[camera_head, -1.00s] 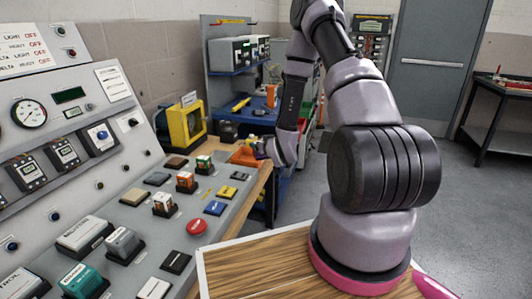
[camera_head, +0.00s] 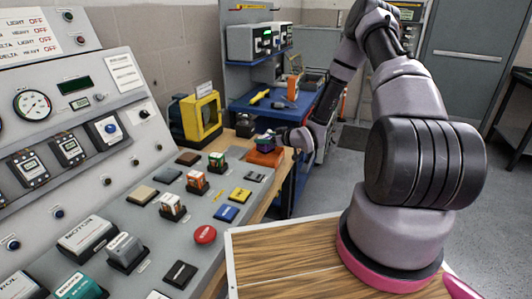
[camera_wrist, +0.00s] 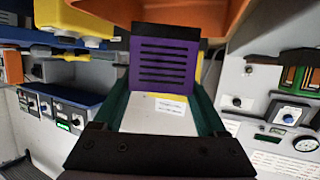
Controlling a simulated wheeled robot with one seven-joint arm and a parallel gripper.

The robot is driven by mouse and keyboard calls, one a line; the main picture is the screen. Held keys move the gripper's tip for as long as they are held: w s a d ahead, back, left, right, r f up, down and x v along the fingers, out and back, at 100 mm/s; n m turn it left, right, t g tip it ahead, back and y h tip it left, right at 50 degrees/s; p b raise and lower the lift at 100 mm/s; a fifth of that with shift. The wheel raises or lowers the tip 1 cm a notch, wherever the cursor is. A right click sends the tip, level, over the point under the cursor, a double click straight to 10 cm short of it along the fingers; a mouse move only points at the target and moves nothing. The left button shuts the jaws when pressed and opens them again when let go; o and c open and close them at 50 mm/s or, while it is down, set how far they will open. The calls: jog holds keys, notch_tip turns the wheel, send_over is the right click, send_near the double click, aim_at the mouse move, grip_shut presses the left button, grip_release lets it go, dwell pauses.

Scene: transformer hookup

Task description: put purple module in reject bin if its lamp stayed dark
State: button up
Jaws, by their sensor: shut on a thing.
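My gripper (camera_head: 272,141) is at the far end of the bench in the head view, small and partly hidden by my wrist. The wrist view shows the purple module (camera_wrist: 165,62) between my gripper's dark green fingers (camera_wrist: 162,112). Its slotted purple face and white body with a label show. An orange bin (camera_head: 266,157) stands on the bench end, just below my gripper in the head view. An orange wall, likely the bin's, (camera_wrist: 215,14) crosses the top of the wrist view, beyond the module. I cannot tell whether the module touches the bin.
A sloped grey console (camera_head: 150,224) with modules, a gauge and a red button (camera_head: 205,234) fills the left. Its upper sign shows several OFF readings. A yellow case (camera_head: 198,118) stands left of the bin. A blue shelf unit (camera_head: 262,104) is behind. Floor at right is clear.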

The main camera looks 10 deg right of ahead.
aim_at(270, 149)
jog(key=shift+f, duration=2.55)
jog(key=shift+f, duration=0.1)
jog(key=o, duration=1.6)
jog(key=shift+c, duration=0.2)
